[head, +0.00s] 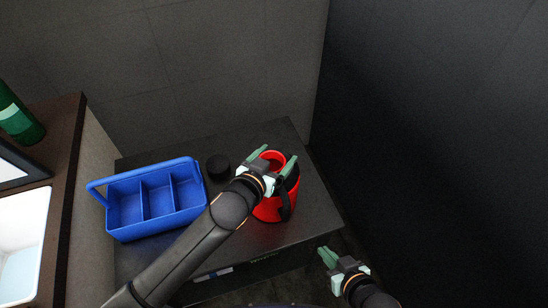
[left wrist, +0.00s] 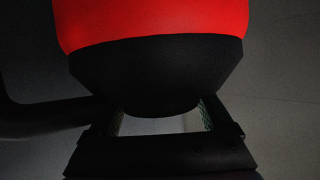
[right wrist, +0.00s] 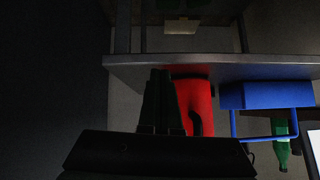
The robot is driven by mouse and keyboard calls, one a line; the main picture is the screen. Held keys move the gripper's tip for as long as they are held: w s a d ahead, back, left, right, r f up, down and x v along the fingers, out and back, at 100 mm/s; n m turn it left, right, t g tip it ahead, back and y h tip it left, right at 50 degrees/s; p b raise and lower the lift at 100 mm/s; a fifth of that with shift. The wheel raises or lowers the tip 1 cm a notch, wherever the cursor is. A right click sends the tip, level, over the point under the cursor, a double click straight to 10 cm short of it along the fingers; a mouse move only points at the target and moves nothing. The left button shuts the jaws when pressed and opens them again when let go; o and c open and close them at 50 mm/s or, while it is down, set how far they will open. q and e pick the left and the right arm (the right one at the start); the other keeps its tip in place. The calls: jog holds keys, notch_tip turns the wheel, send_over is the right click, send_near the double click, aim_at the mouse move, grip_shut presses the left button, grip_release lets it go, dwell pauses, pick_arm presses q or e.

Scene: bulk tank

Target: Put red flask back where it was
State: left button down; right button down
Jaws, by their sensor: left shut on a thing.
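The red flask (head: 268,208), with a black band and a black handle (head: 285,198), is at the right part of the dark cabinet top. My left gripper (head: 273,160) reaches over it from the left and is shut on its upper part. In the left wrist view the red body (left wrist: 150,22) and a black tapered part (left wrist: 155,75) fill the space before the fingers. The flask also shows in the right wrist view (right wrist: 198,95), at the cabinet top; whether it rests fully there is unclear. My right gripper (head: 328,257) is shut and empty, off the cabinet's front right corner.
A blue caddy (head: 125,204) with three compartments stands left of the flask on the cabinet top (head: 318,205). A black round piece (head: 218,166) lies between them. A counter with a green bottle (head: 18,118) and white basin (head: 22,235) is at far left. Dark walls stand behind and right.

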pick_arm(q)
jog(key=shift+r, duration=0.2)
pick_arm(e)
jog(key=shift+d, duration=0.1)
pick_arm(q)
jog(key=shift+f, duration=0.2)
jog(key=shift+c, duration=0.7)
grip_release()
jog(key=shift+o, duration=0.7)
pick_arm(e)
jog(key=shift+s+d+f, duration=0.1)
jog(key=shift+s+f, duration=0.15)
jog(key=shift+s, duration=0.1)
